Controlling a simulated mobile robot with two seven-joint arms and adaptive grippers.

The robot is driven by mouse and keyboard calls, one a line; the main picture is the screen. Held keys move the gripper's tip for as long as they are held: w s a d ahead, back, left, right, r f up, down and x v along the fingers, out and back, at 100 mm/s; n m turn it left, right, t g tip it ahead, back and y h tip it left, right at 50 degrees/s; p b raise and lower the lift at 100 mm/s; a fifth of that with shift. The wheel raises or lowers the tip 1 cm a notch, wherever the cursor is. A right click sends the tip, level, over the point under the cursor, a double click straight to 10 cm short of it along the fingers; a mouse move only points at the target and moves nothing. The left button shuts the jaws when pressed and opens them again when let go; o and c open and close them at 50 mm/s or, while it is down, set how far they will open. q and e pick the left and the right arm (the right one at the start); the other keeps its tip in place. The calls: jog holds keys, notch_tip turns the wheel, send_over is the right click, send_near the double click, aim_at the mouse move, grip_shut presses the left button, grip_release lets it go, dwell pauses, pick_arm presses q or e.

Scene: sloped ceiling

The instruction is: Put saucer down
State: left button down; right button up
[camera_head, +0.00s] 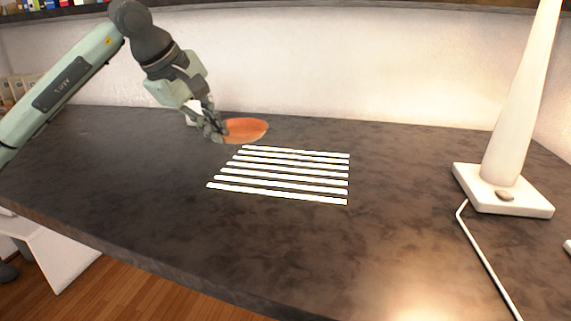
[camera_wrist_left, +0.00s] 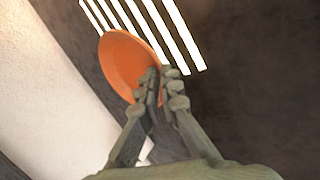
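The orange saucer (camera_head: 246,130) is in the head view, just beyond the far left corner of the white slatted mat (camera_head: 285,187) on the dark desk. My left gripper (camera_head: 219,131) is shut on the saucer's left edge. In the left wrist view the saucer (camera_wrist_left: 122,62) sits between the fingertips of the left gripper (camera_wrist_left: 161,84), tilted in the picture, with part of its rim hidden by the fingers. I cannot tell whether the saucer touches the desk. My right gripper is in neither view.
A white lamp (camera_head: 503,188) stands on the right of the dark desk (camera_head: 130,190), its cable running to the front edge. A small white object (camera_head: 192,118) is behind my left gripper. A pale wall closes off the back. The desk's front left is clear.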

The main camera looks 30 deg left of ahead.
pick_arm(q)
jog(key=w+d+f, duration=0.2)
jog(key=w, duration=0.1)
jog(key=w+d+f+p, duration=0.1)
jog(key=w+d+f, duration=0.1)
jog(key=w, duration=0.1)
jog(key=w+d+f, duration=0.2)
jog(key=w, duration=0.1)
jog(key=shift+w+f+p, duration=0.15)
jog(key=shift+f+p, duration=0.15)
jog(key=shift+f, duration=1.95)
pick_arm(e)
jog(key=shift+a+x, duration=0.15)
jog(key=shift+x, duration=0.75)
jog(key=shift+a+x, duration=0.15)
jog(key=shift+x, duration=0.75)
pick_arm(q)
jog(key=shift+f, duration=0.15)
jog(key=c, duration=2)
grip_release()
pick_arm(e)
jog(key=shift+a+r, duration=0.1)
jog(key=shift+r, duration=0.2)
